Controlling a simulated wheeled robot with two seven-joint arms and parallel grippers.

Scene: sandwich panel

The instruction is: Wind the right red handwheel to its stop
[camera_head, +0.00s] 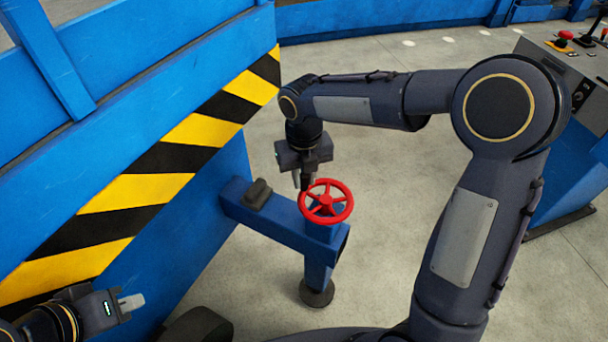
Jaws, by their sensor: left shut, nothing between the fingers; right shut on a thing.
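The red handwheel (327,203) lies flat on top of a blue bracket arm (270,217) that juts out from the blue panel. My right gripper (304,188) points down from above and is shut on the wheel's rim at its upper left side. The fingertips partly hide that stretch of the rim. My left gripper (132,302) is at the lower left, shut and empty, apart from the wheel and in front of the striped panel.
The blue panel with yellow and black stripes (137,192) fills the left side. A dark block (257,194) sits on the bracket left of the wheel. A control console (572,62) with a red button stands at the upper right. Grey floor (385,190) is open around the bracket.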

